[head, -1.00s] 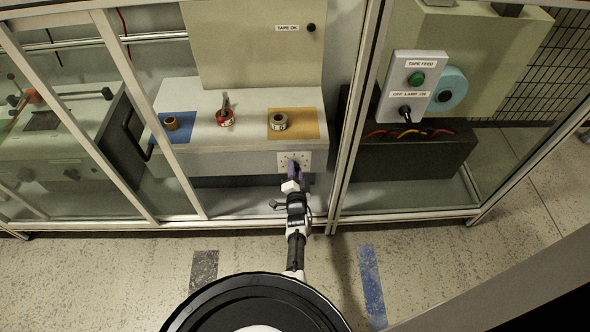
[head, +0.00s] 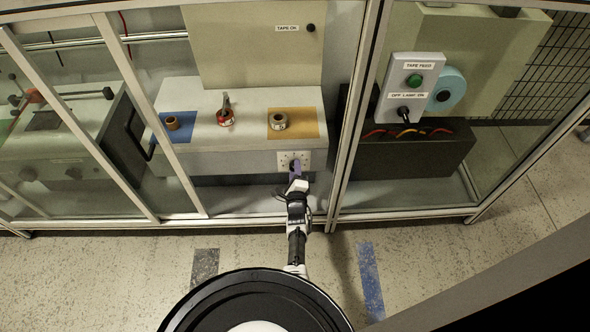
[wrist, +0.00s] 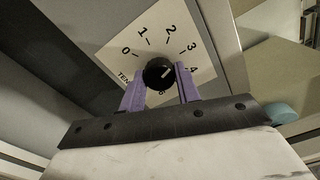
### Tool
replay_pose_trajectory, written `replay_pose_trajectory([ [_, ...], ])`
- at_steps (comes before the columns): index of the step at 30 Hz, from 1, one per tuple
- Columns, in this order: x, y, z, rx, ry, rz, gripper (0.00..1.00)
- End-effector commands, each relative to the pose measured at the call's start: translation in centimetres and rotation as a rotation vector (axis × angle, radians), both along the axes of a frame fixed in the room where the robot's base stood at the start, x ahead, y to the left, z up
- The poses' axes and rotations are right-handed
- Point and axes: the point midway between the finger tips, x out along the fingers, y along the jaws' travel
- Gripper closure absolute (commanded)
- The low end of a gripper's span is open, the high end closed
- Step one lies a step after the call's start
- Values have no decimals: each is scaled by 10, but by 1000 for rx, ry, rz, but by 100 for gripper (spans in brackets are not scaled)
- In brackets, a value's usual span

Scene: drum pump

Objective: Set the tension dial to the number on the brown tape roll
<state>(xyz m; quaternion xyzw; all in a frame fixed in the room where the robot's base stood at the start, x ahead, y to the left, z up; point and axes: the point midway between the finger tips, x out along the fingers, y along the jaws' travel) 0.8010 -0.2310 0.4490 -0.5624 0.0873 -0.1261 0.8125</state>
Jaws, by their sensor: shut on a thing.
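The tension dial is a black knob (wrist: 158,73) on a white plate (wrist: 117,48) numbered from 0 upward, on the front of the bench. In the wrist view its pale pointer mark faces right and slightly up, roughly toward 3 to 4; the exact setting is hard to tell. My gripper (head: 295,168), with purple fingers, is shut on the knob, one finger on each side; it also shows in the wrist view (wrist: 160,85). The fingers cover the lower plate markings. The brown tape roll (head: 172,122) sits on a blue mat (head: 186,131); its number is not readable.
An upright frame post (head: 349,130) is close right of my gripper. A tape feed panel (head: 410,92) with a green button and a switch is further right.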

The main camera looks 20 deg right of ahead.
Motion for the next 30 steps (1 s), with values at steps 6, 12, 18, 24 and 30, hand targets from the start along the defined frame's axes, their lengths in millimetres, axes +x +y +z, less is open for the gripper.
replay_pose_trajectory([
  [6,-1,0,-1,197,-61,-1,90],
  [12,0,1,-1,378,-119,0,90],
  [18,0,1,-1,558,-176,-1,90],
  [24,0,1,-1,721,-228,-1,90],
  [30,0,1,-1,847,-268,-1,90],
])
